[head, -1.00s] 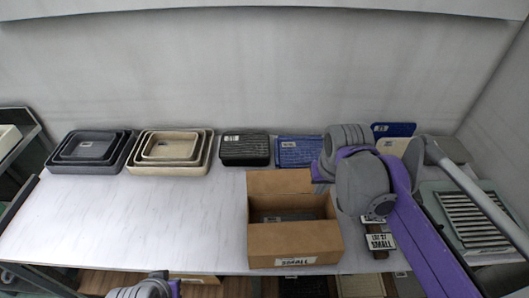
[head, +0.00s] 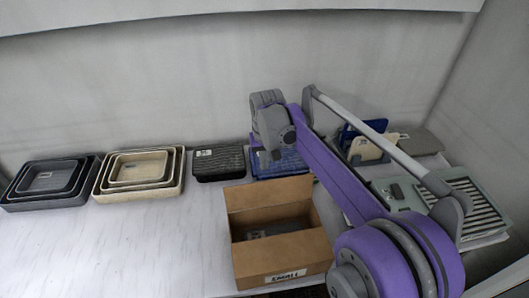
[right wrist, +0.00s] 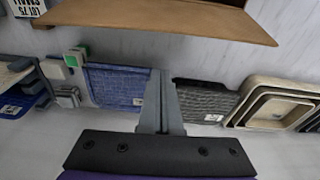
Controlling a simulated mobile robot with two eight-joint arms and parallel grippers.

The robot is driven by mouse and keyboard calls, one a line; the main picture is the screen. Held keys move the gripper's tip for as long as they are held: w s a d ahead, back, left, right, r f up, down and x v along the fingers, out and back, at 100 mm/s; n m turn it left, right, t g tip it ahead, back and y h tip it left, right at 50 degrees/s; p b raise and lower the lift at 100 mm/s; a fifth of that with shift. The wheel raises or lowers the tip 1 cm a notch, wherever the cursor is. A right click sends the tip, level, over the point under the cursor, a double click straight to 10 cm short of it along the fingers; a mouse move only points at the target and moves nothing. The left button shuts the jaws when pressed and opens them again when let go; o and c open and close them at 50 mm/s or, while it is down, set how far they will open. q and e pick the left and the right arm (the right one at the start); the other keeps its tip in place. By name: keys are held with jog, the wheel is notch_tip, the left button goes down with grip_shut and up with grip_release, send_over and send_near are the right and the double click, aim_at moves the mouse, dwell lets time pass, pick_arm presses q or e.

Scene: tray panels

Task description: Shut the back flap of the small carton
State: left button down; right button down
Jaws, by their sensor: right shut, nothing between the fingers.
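The small carton (head: 282,262) is an open brown box with a label on its front, standing on the white table in the head view. Its back flap (head: 268,192) stands up along the far edge, and a dark grey item lies inside. In the right wrist view the brown flap (right wrist: 160,16) spans the top. My right gripper (right wrist: 160,85) is shut and empty, apart from the flap. In the head view its wrist is behind the carton, over the blue basket; its fingertips are hard to make out there. My left gripper is not in view.
Behind the carton stand a blue basket (head: 283,167) and a black basket (head: 218,162). Nested beige trays (head: 140,184) and grey trays (head: 22,204) are further left. A slatted green-grey tray (head: 455,205) lies right. The table left of the carton is clear.

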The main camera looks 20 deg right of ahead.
aim_at(270, 193)
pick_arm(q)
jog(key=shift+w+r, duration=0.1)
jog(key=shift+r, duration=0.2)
pick_arm(e)
jog(key=shift+s+a+f, duration=0.1)
jog(key=shift+s+a, duration=0.15)
jog(key=shift+s, duration=0.7)
jog(key=shift+s+a+f, duration=0.1)
jog(key=shift+s+a, duration=0.1)
jog(key=shift+s, duration=0.7)
pick_arm(q)
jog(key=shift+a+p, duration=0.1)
jog(key=shift+p, duration=0.2)
pick_arm(e)
jog(key=shift+s+d, duration=0.1)
jog(key=shift+d, duration=0.05)
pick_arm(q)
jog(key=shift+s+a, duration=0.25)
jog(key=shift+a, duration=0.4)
pick_arm(e)
jog(key=shift+s+r+t, duration=0.15)
jog(key=shift+s+t, duration=0.2)
jog(key=shift+t, duration=0.15)
